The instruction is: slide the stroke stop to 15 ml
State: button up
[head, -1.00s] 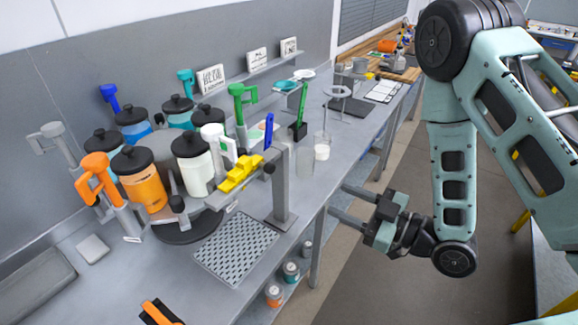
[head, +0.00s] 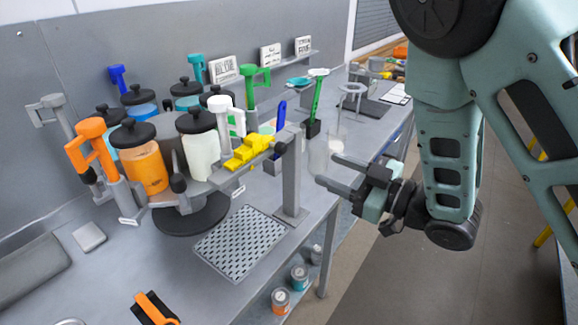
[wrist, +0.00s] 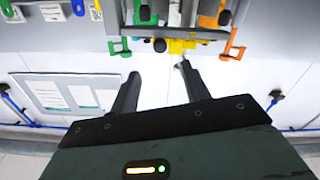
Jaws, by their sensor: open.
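A yellow stepped block (head: 246,152), which looks like the stroke stop, sits on a grey horizontal bar at the top of a post (head: 291,180) at the bench's front edge. It also shows in the wrist view (wrist: 182,46), ahead of the fingers. Any scale marks are too small to read. My gripper (head: 327,170) is open and empty, to the right of the post and apart from the block. Its two fingers also show in the wrist view (wrist: 159,72), with nothing between them.
A carousel holds several black-lidded jars, including an orange jar (head: 143,165) and a white jar (head: 200,150), with coloured pump handles around them. A perforated drip tray (head: 240,243) lies below the bar. A glass beaker (head: 318,158) stands near my gripper. The aisle floor (head: 375,265) is clear.

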aim_at(285, 151)
jog(key=b+x, duration=0.2)
jog(key=x, duration=0.8)
jog(key=shift+w+a, duration=0.45)
jog(key=shift+a, duration=0.1)
